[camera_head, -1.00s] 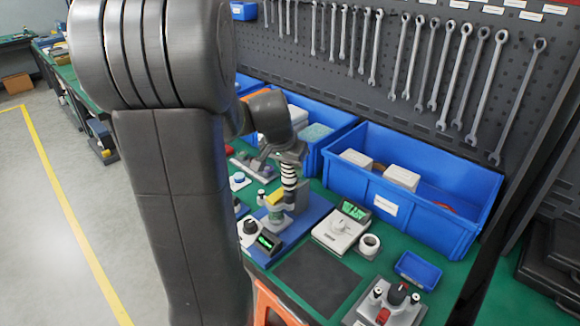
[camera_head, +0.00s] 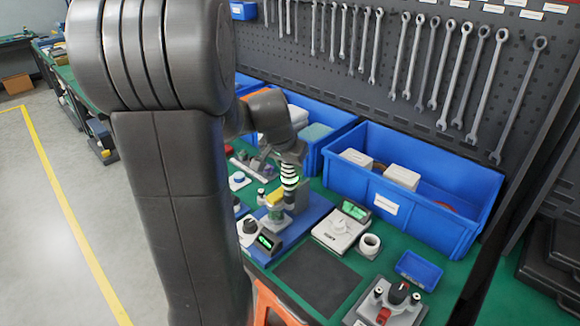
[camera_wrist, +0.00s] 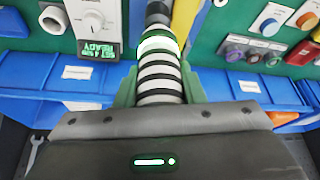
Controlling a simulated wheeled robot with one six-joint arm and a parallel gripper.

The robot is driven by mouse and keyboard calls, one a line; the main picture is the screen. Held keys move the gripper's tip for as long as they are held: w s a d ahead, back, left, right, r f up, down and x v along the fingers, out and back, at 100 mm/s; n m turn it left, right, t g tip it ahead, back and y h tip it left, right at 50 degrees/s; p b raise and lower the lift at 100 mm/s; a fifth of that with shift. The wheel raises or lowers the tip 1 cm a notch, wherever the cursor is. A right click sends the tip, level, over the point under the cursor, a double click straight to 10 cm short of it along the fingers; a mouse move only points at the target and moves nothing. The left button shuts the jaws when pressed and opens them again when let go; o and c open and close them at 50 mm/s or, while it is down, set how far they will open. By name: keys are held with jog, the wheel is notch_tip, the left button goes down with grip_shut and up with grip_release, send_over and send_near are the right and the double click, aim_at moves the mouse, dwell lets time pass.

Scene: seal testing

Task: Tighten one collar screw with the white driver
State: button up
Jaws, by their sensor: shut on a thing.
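The white driver (camera_wrist: 158,80), banded with black rings, is held upright in my gripper (camera_wrist: 158,95). The green fingers lie on both sides of its handle in the wrist view. A ring near the driver's lower end glows green. In the head view the driver (camera_head: 289,180) hangs below my gripper, over or beside a fixture with a yellow block (camera_head: 274,198) on a blue base (camera_head: 312,212). The tip, collar and screws are not clear there; I cannot tell whether the tip touches a screw.
A white dial unit with a green readout (camera_head: 340,230) and a white ring (camera_head: 369,245) stand right of the fixture. A dark mat (camera_head: 318,280) lies clear in front. Blue bins (camera_head: 410,215) stand behind, under a wrench board. A small blue tray (camera_head: 418,268) is at right.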

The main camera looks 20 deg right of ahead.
dwell(0.6)
jog(key=shift+r+p, duration=1.7)
jog(key=shift+r, duration=0.8)
